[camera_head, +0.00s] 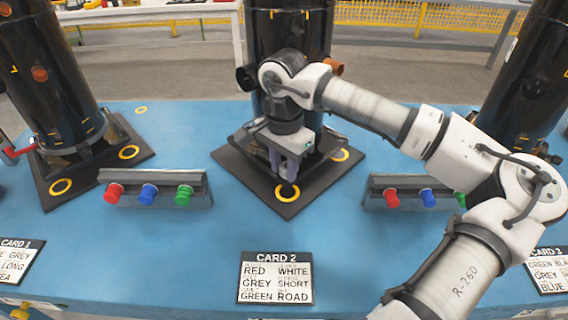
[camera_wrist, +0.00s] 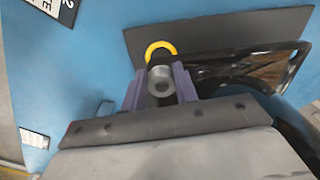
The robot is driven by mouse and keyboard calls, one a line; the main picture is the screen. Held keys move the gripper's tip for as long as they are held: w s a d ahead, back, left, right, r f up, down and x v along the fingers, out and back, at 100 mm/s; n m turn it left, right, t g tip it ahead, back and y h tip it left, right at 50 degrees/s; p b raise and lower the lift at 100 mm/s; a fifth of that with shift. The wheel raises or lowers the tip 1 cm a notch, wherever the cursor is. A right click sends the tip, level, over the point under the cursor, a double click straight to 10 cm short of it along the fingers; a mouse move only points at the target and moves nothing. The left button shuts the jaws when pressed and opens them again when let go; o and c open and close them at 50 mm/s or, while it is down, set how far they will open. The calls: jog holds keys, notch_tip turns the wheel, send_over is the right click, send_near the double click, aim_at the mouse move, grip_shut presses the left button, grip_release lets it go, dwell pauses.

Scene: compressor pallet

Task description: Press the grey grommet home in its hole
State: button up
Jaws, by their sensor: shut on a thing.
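My gripper (camera_head: 287,172) points down over the front corner of the middle compressor's black base plate (camera_head: 262,188). In the wrist view its purple fingers (camera_wrist: 161,88) are shut on the grey grommet (camera_wrist: 161,82), a short round piece with a dark centre. A yellow ring (camera_head: 287,193) marks the hole at that corner. The ring also shows in the wrist view (camera_wrist: 153,46), just beyond the grommet, with something black between them. Whether the grommet touches the hole or sits in it, I cannot tell. The fingers hide the grommet in the head view.
The middle black compressor (camera_head: 290,30) stands close behind my gripper. Racks with red, blue and green plugs (camera_head: 152,190) (camera_head: 415,193) stand on either side. CARD 2 (camera_head: 275,278) lies in front. Blue surface between them is clear.

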aim_at(284, 169)
jog(key=shift+f+b, duration=0.55)
jog(key=shift+f, duration=0.2)
jog(key=o, duration=1)
jog(key=shift+r, duration=0.1)
notch_tip(284, 169, up, 14)
jog(key=shift+f+p, duration=0.1)
jog(key=shift+p, duration=0.35)
